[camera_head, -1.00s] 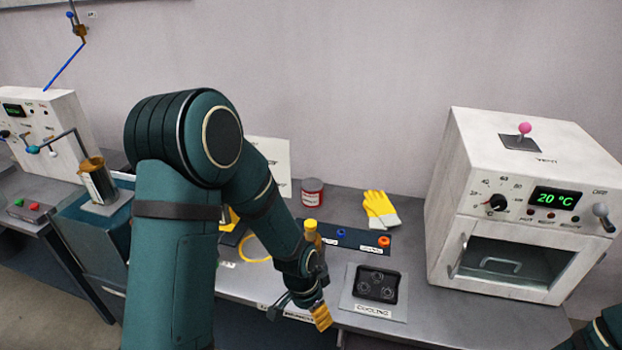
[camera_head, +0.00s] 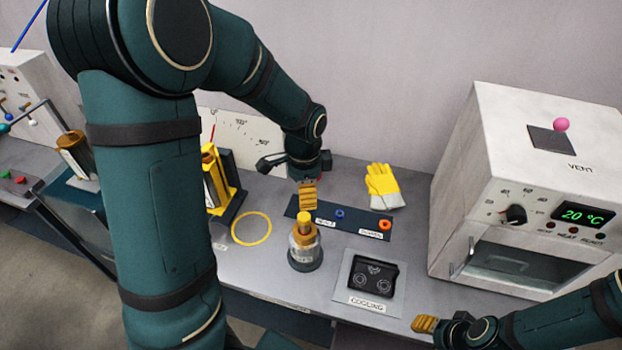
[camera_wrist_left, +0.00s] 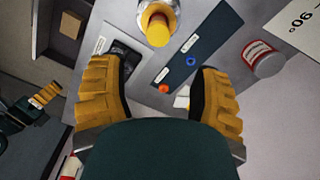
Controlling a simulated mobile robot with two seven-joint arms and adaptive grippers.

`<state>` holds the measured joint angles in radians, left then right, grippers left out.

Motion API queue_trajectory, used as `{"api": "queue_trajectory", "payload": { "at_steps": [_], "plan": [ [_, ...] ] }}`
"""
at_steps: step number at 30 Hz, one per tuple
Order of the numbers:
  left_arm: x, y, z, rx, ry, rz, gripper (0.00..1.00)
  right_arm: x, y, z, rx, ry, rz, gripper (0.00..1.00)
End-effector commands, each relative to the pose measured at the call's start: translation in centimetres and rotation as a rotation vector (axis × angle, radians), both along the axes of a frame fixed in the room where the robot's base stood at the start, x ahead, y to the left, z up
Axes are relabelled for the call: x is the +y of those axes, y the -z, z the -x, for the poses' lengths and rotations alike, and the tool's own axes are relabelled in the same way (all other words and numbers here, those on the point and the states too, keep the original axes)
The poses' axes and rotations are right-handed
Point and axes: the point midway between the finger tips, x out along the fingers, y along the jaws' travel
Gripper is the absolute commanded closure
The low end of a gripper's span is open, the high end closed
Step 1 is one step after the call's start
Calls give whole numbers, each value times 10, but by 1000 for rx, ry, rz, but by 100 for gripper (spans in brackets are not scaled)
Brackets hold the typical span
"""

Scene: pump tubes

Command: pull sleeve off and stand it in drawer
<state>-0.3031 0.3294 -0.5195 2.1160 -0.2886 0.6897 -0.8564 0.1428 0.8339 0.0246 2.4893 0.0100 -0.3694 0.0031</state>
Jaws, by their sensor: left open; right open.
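A pump tube (camera_head: 304,245) with a yellow cap, a brass-coloured collar and a clear or silvery body stands upright on a dark round base on the bench. I cannot tell which part is the sleeve. In the left wrist view the yellow cap (camera_wrist_left: 158,28) is at top centre, beyond the fingers. My left gripper (camera_head: 308,194) is open and empty, just behind the tube in the head view; its yellow fingers (camera_wrist_left: 158,105) are spread wide. My right gripper (camera_head: 425,324) is at the bench's front right, apart from the tube. A drawer-like recess (camera_wrist_left: 48,42) with a brown block shows in the wrist view.
A black cooling block (camera_head: 373,277), a dark strip (camera_head: 350,222) with blue and orange rings, a yellow glove (camera_head: 380,182) and a white oven (camera_head: 535,190) are to the right. A yellow ring (camera_head: 252,228) and yellow-black stand (camera_head: 228,185) are left.

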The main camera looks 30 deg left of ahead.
Motion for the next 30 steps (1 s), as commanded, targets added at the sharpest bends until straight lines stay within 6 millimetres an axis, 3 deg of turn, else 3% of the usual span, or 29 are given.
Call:
{"api": "queue_trajectory", "payload": {
  "at_steps": [18, 24, 30],
  "plan": [
    [0, 105, 1, 6, -1, -1, 37, 1, 18, 0, 2, 0, 4, 53],
    [0, 125, 1, 3, -2, 0, 37, 1, 22, 0, 1, 1, 4, 53],
    [0, 131, 0, 1, 0, 0, 37, 1, 22, 0, 1, 1, 4, 53]
  ]
}}
